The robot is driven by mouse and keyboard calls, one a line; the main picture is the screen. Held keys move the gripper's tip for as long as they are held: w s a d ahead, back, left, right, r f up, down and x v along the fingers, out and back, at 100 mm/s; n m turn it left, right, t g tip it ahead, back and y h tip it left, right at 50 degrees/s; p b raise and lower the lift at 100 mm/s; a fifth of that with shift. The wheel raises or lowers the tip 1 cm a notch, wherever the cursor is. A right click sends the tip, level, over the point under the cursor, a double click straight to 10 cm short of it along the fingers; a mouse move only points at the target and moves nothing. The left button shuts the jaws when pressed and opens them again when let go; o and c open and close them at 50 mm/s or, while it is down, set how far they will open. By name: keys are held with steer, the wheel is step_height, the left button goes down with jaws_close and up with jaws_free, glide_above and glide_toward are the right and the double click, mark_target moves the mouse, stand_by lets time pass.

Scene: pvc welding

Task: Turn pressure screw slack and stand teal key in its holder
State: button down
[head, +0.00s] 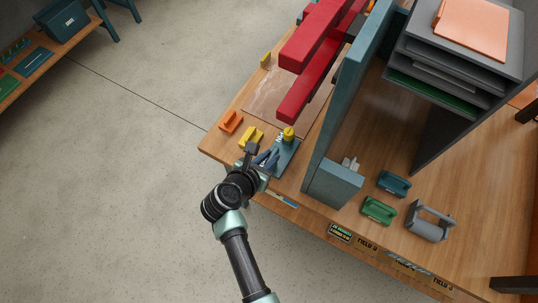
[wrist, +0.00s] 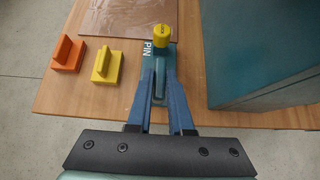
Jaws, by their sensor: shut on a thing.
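A teal fixture (wrist: 184,70) with the letters PIN stands at the bench edge; it also shows in the head view (head: 289,158). A yellow round knob (wrist: 162,36) tops it, perhaps the pressure screw; the head view shows it too (head: 289,133). My gripper (wrist: 159,72) reaches over the fixture, just on the near side of the knob and apart from it. Its blue fingers are shut on a slim teal piece (wrist: 160,88) between them. I cannot tell whether this piece is the teal key or part of the fixture. In the head view my gripper (head: 268,160) partly hides the fixture.
Orange (wrist: 69,54) and yellow (wrist: 106,66) blocks stand left of the fixture. A teal wall (head: 345,95) rises close on the right. Red beams (head: 315,65) hang over the brown plate (head: 265,95). Teal (head: 393,184), green (head: 379,210) and grey (head: 430,222) handled items stand farther right.

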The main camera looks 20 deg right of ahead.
steer(key=shift+f+b, duration=0.45)
steer(key=shift+f, duration=0.2)
steer(key=c, duration=0.7)
jaws_free()
steer(key=shift+c, duration=0.2)
steer(key=v, duration=1.3)
